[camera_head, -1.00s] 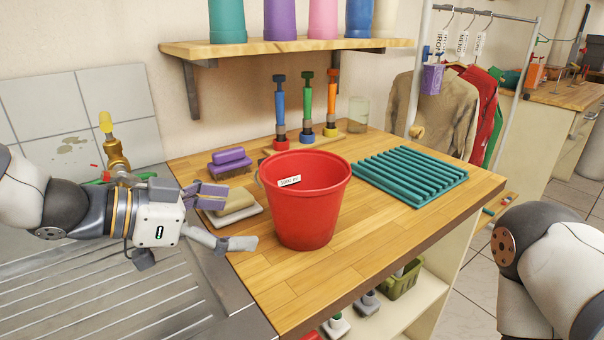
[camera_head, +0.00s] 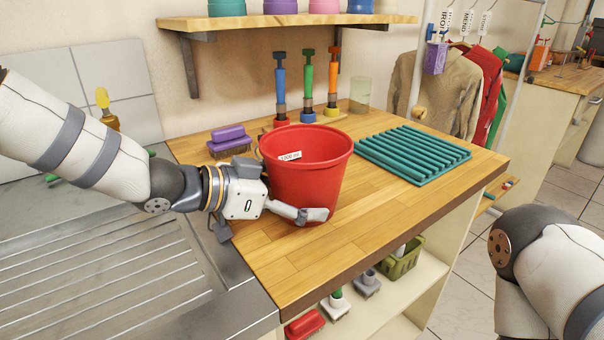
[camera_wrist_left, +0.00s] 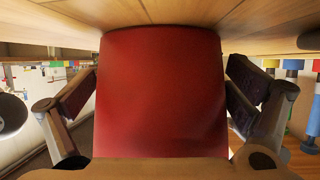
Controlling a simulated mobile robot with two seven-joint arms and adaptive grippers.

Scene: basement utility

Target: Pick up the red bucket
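The red bucket (camera_head: 308,178) stands upright on the wooden worktop (camera_head: 400,215), with a small white label near its rim. My left gripper (camera_head: 292,194) is low at the bucket's left side, one finger across its front. The other finger is hidden behind the bucket in the head view. In the left wrist view the bucket (camera_wrist_left: 160,95) fills the space between the two spread fingers of my left gripper (camera_wrist_left: 160,88), with narrow gaps at its sides. My right gripper is out of view; only part of my right arm shows at the lower right.
A purple brush (camera_head: 229,141) lies behind my left gripper. A teal slatted rack (camera_head: 413,153) lies right of the bucket. Several colourful upright tools, including a green one (camera_head: 307,85), stand behind it. A shelf (camera_head: 290,22) hangs above. The worktop's front right is clear.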

